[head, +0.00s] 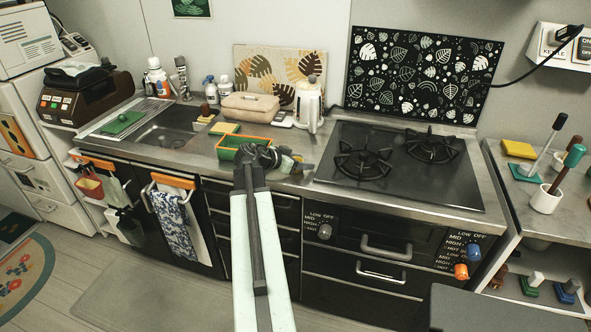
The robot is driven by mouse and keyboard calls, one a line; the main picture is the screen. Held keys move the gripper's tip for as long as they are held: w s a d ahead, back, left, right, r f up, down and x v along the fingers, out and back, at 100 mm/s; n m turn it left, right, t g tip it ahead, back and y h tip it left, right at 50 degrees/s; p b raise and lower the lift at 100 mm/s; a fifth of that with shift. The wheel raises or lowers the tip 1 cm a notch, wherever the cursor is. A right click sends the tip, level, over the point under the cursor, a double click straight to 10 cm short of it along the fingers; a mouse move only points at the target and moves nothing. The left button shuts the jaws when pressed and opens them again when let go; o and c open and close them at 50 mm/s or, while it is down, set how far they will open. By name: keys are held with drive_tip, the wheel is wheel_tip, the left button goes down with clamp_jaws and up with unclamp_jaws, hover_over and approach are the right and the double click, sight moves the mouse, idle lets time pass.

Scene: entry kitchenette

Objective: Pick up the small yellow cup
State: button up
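My arm reaches up from the bottom to the counter, and my gripper (285,157) is at the counter's front part, just right of a green tray with an orange rim (226,152). No other yellow cup shows clearly.
A black cooktop (400,185) lies right of the gripper. The sink (172,130) is left. A yellow block (517,149) lies on the right-hand shelf unit.

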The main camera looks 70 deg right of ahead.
drive_tip(key=c, duration=0.7)
drive_tip(key=shift+c, duration=0.2)
drive_tip(key=shift+w+r, duration=0.1)
